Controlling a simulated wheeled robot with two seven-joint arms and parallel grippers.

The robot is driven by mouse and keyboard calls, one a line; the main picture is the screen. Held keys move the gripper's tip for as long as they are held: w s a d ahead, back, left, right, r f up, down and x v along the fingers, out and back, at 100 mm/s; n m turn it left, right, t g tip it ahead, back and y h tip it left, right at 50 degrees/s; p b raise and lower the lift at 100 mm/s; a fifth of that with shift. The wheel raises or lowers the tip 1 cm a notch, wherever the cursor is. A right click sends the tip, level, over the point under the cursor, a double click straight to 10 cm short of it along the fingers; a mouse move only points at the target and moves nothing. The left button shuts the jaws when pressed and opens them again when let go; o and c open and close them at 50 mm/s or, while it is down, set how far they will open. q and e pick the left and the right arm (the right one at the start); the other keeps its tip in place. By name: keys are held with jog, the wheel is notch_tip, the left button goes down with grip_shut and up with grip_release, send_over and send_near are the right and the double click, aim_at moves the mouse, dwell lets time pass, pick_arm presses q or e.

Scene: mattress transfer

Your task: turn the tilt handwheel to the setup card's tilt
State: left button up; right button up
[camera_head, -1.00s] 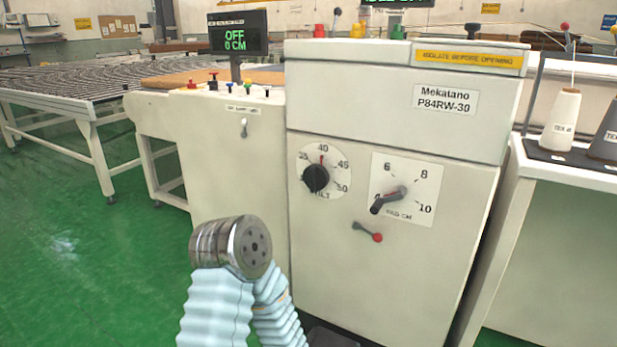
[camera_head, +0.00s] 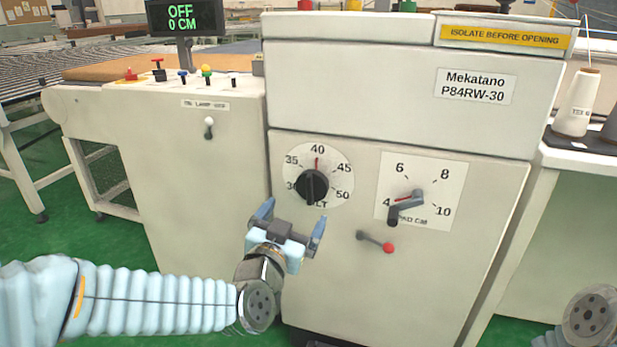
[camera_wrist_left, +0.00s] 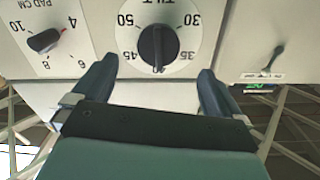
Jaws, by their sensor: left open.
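The tilt handwheel (camera_head: 312,186) is a round black knob on a white dial marked 30 to 50, on the cream machine's front. A red mark above it points close to 40. My left gripper (camera_head: 291,220) is open and empty, just below and in front of the dial, apart from the knob. In the left wrist view the handwheel (camera_wrist_left: 158,45) appears upside down, between and beyond the two open fingers (camera_wrist_left: 157,75). I see no readable setup card. My right gripper is out of view.
Right of the handwheel is the PAD CM dial (camera_head: 424,190) with a grey crank. A red-knobbed lever (camera_head: 388,247) sits below. A small toggle lever (camera_head: 209,127) and a display (camera_head: 186,17) reading OFF, 0 CM are to the left. A thread cone (camera_head: 577,103) stands at right.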

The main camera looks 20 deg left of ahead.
aim_at(308, 195)
pick_arm(q)
jog(key=w+p, duration=0.1)
jog(key=w, duration=0.2)
jog(key=w+p, duration=0.1)
jog(key=w, duration=0.3)
jog(key=w+p, duration=0.2)
jog(key=w, duration=0.2)
jog(key=shift+w+d, duration=0.25)
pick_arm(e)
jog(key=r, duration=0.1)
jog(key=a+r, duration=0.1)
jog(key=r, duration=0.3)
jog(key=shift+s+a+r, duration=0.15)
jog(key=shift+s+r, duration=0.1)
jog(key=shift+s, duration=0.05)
pick_arm(q)
jog(key=c, duration=1)
jog(key=shift+o, duration=0.2)
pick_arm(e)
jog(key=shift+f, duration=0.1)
